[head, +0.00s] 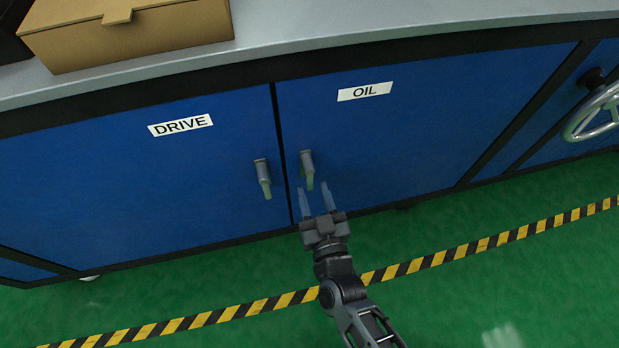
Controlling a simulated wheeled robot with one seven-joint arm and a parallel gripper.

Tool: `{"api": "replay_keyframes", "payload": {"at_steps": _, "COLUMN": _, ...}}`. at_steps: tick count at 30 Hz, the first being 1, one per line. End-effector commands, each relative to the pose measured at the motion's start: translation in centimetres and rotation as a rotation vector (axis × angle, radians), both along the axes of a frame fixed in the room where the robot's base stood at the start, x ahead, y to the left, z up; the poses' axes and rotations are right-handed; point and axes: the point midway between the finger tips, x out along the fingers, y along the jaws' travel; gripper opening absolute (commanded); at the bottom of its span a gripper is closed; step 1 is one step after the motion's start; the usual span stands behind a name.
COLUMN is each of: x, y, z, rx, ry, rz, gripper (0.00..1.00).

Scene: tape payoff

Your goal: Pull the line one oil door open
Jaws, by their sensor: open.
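The blue oil door (420,120) is on the right of a dark-framed cabinet and carries a white label reading OIL (365,91). It looks closed, flush with the frame. Nothing is seen between the fingers. Whether the fingertips touch the handle or door cannot be told from this view.
The blue drive door (130,190) with its own handle (263,178) is close on the left. A cardboard box (130,35) stands on the grey top (330,25). A handwheel (595,112) is at the right. The green floor (480,280) with a striped line (440,262) looks clear.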

Motion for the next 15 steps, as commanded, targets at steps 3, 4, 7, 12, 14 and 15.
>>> {"api": "replay_keyframes", "payload": {"at_steps": 3, "x": 2.0, "y": 0.6, "z": -0.1, "rx": 0.000, "ry": -0.002, "rz": 0.000, "gripper": 0.43}}
{"api": "replay_keyframes", "payload": {"at_steps": 4, "x": 2.3, "y": 0.7, "z": -0.1, "rx": 0.000, "ry": -0.002, "rz": 0.000, "gripper": 0.43}}
{"api": "replay_keyframes", "payload": {"at_steps": 7, "x": 3.4, "y": 1.0, "z": -0.1, "rx": -0.001, "ry": -0.001, "rz": 0.000, "gripper": 0.43}}
{"api": "replay_keyframes", "payload": {"at_steps": 12, "x": 4.4, "y": 1.2, "z": -0.1, "rx": -0.001, "ry": 0.001, "rz": 0.000, "gripper": 0.43}}
{"api": "replay_keyframes", "payload": {"at_steps": 14, "x": 4.5, "y": 1.3, "z": -0.1, "rx": -0.001, "ry": 0.001, "rz": 0.000, "gripper": 0.43}}
{"api": "replay_keyframes", "payload": {"at_steps": 15, "x": 4.5, "y": 1.3, "z": -0.1, "rx": -0.001, "ry": 0.001, "rz": 0.000, "gripper": 0.43}}
